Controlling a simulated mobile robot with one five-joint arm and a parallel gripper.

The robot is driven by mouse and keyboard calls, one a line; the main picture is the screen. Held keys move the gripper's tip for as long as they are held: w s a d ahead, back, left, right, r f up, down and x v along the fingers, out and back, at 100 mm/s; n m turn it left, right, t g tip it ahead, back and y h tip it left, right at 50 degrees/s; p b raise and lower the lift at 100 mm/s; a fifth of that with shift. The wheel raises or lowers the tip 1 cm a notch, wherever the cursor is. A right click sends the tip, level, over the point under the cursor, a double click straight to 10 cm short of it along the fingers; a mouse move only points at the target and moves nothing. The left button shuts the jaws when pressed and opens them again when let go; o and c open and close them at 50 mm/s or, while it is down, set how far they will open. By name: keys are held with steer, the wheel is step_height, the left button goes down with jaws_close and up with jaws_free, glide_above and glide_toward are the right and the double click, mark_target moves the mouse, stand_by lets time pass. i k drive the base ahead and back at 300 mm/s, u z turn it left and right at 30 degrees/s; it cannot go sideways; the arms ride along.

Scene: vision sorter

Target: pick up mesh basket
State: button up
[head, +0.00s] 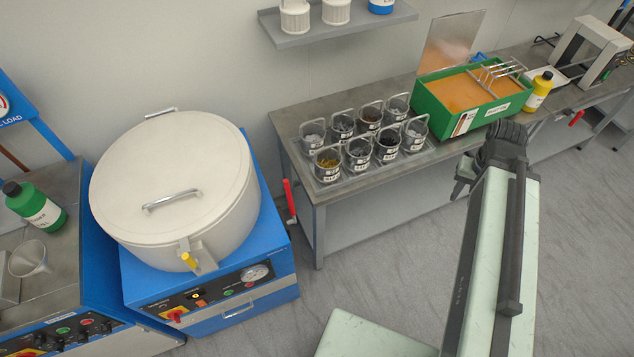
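Several mesh baskets stand in two rows in a shallow tray (437,154) on the workbench. Each has a raised handle, a white label and loose pieces inside. The front-left mesh basket (328,172) holds yellowish pieces; a nearby mesh basket (388,152) holds dark ones. My arm reaches up from the lower right. My gripper (461,187) is at the arm's far end, right of the baskets and apart from them, in front of the bench edge. Its fingers are small, dark and partly hidden by the arm, so I cannot tell its opening.
A green box (475,99) with an orange top and a yellow bottle (538,92) stand right of the baskets. A red lever (289,200) sticks out at the bench's left end. A large round lidded machine (175,190) stands left. Floor between is clear.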

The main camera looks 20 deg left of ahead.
mark_target(328, 160)
steer(key=z, duration=0.1)
steer(key=k, duration=0.1)
steer(key=u, duration=5.1)
steer(key=k, duration=2.35)
steer(key=z, duration=0.65)
steer(key=i, duration=1)
steer(key=u, duration=0.1)
